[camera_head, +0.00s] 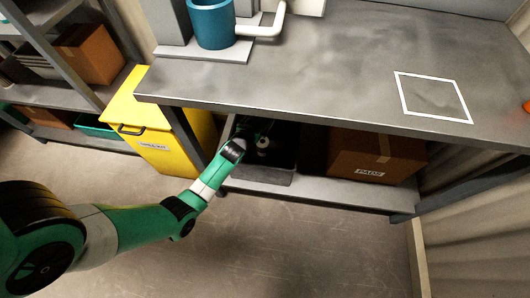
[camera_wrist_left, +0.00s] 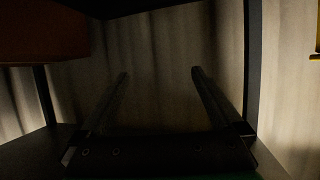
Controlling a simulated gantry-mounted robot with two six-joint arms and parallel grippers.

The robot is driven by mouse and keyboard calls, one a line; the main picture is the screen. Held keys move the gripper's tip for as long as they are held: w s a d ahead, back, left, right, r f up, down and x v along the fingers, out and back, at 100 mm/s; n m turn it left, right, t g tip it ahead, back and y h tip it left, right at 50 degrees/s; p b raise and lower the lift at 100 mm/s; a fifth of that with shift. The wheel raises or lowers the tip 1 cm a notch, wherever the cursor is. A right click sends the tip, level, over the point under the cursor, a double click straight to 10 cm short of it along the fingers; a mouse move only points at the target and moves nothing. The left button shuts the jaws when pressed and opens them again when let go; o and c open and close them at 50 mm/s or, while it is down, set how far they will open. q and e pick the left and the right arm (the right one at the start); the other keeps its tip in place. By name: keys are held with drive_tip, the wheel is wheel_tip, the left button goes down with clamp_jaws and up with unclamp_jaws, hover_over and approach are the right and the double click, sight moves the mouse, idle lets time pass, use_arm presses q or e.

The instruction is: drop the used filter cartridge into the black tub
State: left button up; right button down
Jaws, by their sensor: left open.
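The black tub (camera_head: 272,178) stands on the low shelf under the bench in the head view, left of a cardboard box. My left arm reaches in under the bench, and its gripper (camera_head: 258,130) is in the shadow above the tub. In the left wrist view the two fingers of this gripper (camera_wrist_left: 160,73) are apart, with nothing between them. A small pale round thing (camera_head: 263,146) shows in the dark at the tub. It may be the filter cartridge, but I cannot tell for sure. My right gripper is in neither view.
A yellow bin (camera_head: 155,146) stands left of the tub. The cardboard box (camera_head: 376,157) is right of it. The bench top (camera_head: 320,60) hangs over both and carries a blue cylinder (camera_head: 211,23) and a white square outline (camera_head: 433,97). The floor in front is clear.

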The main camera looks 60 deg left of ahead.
use_arm(q)
drive_tip(key=p+v, duration=0.5)
drive_tip(key=v, duration=0.6)
drive_tip(key=shift+s+d+r+p, duration=0.15)
drive_tip(key=shift+s+p, duration=0.1)
drive_tip(key=shift+p, duration=0.15)
